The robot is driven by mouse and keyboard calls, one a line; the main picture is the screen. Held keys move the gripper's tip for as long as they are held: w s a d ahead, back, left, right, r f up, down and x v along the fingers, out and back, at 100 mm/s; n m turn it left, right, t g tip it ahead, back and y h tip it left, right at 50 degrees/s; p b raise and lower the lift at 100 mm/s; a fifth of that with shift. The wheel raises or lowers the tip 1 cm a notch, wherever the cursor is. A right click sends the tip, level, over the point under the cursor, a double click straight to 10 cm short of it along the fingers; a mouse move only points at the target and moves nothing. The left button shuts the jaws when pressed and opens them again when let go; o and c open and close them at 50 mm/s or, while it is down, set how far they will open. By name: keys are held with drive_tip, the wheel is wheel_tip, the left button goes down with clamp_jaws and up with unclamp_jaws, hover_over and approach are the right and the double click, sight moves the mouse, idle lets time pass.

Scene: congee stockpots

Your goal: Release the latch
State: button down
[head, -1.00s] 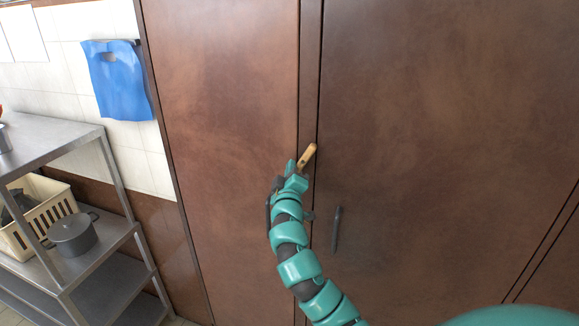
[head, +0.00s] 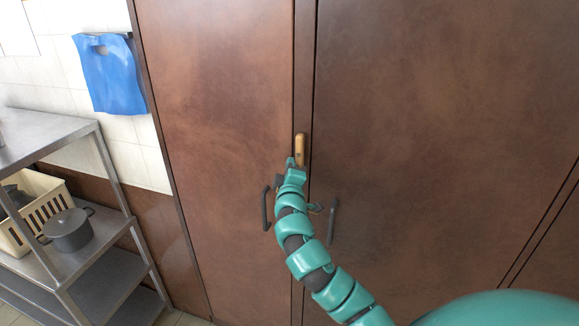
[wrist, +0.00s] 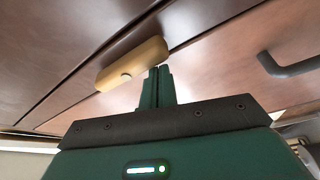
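The latch (head: 300,149) is a small tan turn-piece with a round pin, mounted on the narrow strip between two brown cabinet doors. It stands about upright in the head view, in line with the strip. The latch also shows in the wrist view (wrist: 130,64), just beyond my fingertips. My gripper (head: 291,163) is at the latch's lower left end in the head view. In the wrist view its two green fingers (wrist: 159,72) are together with nothing between them. The fingertips are beside the latch's edge; I cannot tell whether they touch it.
The left door (head: 220,110) has a dark bar handle (head: 265,208), and the right door (head: 430,110) has another (head: 334,220). A metal shelf (head: 50,135) with a grey pot (head: 68,232) and a cream crate (head: 36,215) stands at left. A blue bag (head: 110,75) hangs on the tiled wall.

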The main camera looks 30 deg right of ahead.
drive_tip(key=shift+d, duration=0.1)
idle(0.3)
drive_tip(key=shift+w+a+b, duration=0.3)
drive_tip(key=shift+a+b, duration=0.05)
drive_tip(key=shift+b, duration=0.05)
drive_tip(key=s+a, duration=0.6)
drive_tip(key=a, duration=0.1)
drive_tip(key=shift+s, duration=0.15)
idle(0.4)
drive_tip(key=shift+a, duration=0.15)
idle(0.3)
